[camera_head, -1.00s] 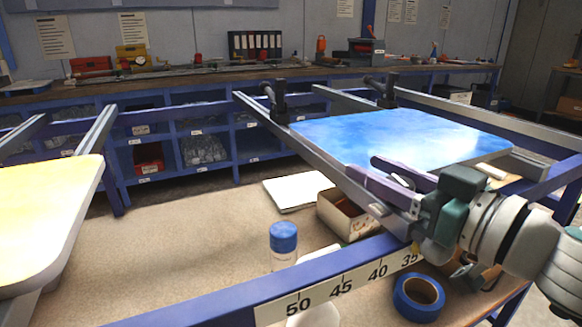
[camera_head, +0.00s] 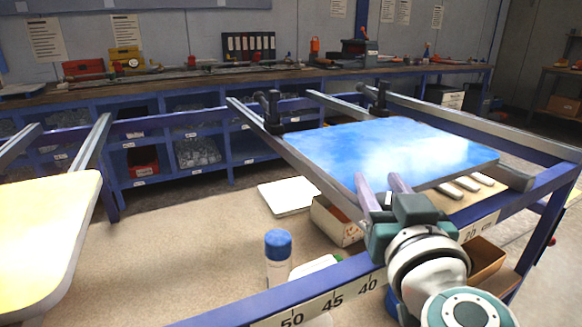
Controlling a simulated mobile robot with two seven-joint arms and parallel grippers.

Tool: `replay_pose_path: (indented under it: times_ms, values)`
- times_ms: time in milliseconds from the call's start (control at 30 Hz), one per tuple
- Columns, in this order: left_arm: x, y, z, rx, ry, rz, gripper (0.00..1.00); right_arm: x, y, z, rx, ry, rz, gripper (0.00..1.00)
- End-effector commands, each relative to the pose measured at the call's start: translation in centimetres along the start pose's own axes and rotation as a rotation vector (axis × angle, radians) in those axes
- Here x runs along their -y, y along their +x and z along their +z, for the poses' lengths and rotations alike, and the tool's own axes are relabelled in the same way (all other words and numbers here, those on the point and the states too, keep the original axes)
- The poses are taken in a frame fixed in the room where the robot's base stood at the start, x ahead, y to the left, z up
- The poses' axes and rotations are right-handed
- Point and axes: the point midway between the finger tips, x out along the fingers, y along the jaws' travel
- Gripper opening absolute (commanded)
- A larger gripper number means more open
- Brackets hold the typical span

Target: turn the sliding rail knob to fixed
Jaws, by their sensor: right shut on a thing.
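My right gripper (camera_head: 382,180) is at the near-left edge of the blue sign panel (camera_head: 415,150), by the near end of a grey rail. Its two purple fingers stand a little apart, side by side, pointing away from me. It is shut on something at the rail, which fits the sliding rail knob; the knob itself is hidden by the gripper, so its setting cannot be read. Two black clamps (camera_head: 271,108) (camera_head: 378,96) sit on the far parts of the rails. My left gripper is not in view.
A blue frame bar with a ruler strip (camera_head: 335,300) crosses the front. Shelves line the back.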

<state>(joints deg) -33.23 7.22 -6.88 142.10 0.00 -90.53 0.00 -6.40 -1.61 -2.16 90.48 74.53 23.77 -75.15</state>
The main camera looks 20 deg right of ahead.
Motion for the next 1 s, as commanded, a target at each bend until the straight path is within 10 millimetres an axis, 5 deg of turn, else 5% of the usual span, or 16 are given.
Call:
replay_pose_path:
  times_ms: [400,967,1000]
  values:
    - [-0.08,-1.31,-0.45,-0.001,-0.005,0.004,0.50,-0.45,-0.04,-0.03,0.002,0.001,0.192,0.00]
    - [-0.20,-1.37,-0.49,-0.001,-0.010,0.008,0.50,-0.64,-0.08,0.16,0.003,-0.001,0.220,0.00]
    - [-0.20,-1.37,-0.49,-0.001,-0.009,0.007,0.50,-0.64,-0.08,0.17,0.004,-0.001,0.220,0.49]
